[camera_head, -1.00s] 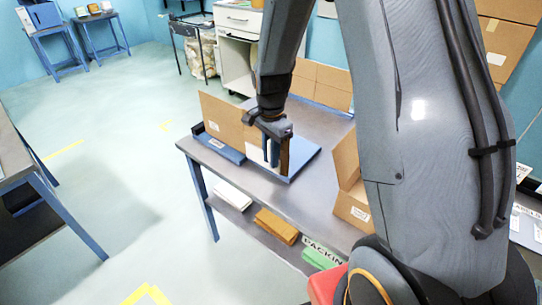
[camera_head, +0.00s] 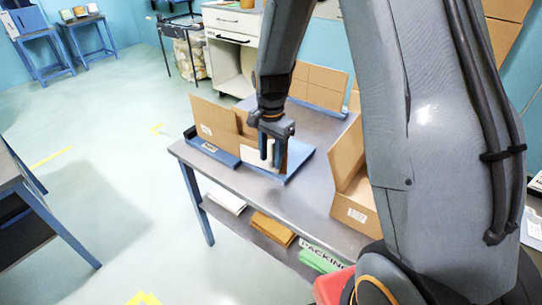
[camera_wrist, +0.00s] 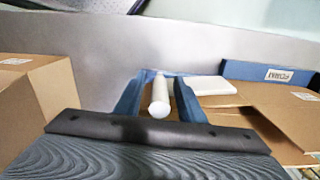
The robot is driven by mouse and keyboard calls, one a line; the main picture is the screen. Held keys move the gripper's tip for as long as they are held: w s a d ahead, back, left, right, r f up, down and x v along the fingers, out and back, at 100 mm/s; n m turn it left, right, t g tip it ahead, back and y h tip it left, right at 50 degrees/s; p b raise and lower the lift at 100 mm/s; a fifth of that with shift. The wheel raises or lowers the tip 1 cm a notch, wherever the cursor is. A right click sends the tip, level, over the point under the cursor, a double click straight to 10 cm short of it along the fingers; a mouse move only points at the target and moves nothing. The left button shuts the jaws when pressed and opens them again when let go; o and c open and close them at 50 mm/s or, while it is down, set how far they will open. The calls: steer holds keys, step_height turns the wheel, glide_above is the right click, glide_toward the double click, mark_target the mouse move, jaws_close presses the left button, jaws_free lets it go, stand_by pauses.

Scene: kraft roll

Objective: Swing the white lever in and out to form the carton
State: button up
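The white lever (camera_wrist: 160,98) shows as a round-ended rod between the two blue fingers of my gripper (camera_wrist: 158,92) in the wrist view. Small gaps show on both sides, so the fingers are open around it. In the head view my gripper (camera_head: 273,152) points down over the blue forming fixture (camera_head: 296,168), with a white part of the lever between its fingers. The brown carton (camera_head: 212,118) stands partly upright in the fixture, left of my gripper. In the wrist view a blue bar (camera_wrist: 240,68) labelled FORM lies to the right. Carton parts behind my gripper are hidden.
An open brown carton (camera_head: 352,200) stands on the grey table (camera_head: 255,190), right of the fixture. Flat cartons (camera_head: 318,85) stand at the table's back. The lower shelf holds stacked sheets (camera_head: 272,228). Open floor (camera_head: 110,150) lies to the left.

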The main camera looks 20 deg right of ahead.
steer(key=shift+r+b, duration=0.9)
steer(key=shift+r, duration=3)
